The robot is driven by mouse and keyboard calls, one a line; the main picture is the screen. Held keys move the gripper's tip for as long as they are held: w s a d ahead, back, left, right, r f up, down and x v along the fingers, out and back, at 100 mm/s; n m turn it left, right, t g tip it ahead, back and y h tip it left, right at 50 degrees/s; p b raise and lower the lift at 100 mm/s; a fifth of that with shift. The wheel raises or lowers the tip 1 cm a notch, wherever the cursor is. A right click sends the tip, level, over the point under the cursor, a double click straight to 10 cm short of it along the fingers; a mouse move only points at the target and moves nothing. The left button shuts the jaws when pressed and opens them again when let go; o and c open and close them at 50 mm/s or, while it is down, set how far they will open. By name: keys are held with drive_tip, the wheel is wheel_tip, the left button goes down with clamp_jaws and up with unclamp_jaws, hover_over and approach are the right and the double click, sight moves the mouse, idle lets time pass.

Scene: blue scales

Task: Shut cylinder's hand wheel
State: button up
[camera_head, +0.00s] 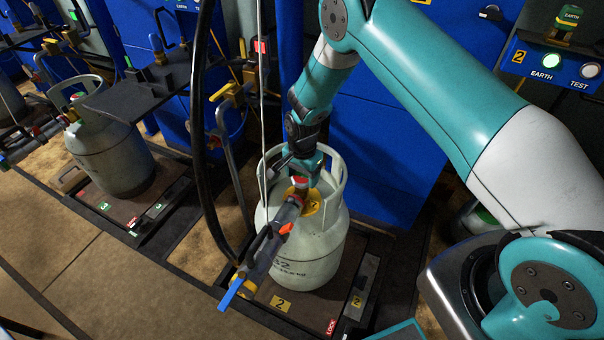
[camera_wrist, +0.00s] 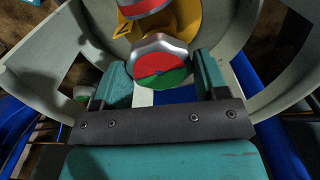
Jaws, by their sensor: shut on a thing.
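The pale grey gas cylinder (camera_head: 303,245) stands upright on the scale marked 2, with a collar around its top. Its hand wheel (camera_wrist: 160,64), with a red and green face and a silver rim, lies between my gripper's fingers in the wrist view. My gripper (camera_wrist: 160,80) is shut on the hand wheel, one teal finger at each side. In the head view my gripper (camera_head: 304,172) reaches down inside the collar, and the wheel is mostly hidden there. A yellow tag (camera_wrist: 182,22) sits behind the wheel.
A filling head with a blue lever (camera_head: 231,291) and black hose (camera_head: 203,150) hangs at the cylinder's left front. A second cylinder (camera_head: 110,155) stands on the scale at left. Blue cabinets (camera_head: 385,150) stand close behind. Floor at lower left is clear.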

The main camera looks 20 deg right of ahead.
sight(302, 176)
drive_tip(key=shift+m, duration=0.3)
drive_tip(key=o, duration=0.9)
wheel_tip(302, 176, up, 18)
drive_tip(key=shift+f+p, duration=0.25)
drive_tip(key=shift+p, duration=0.6)
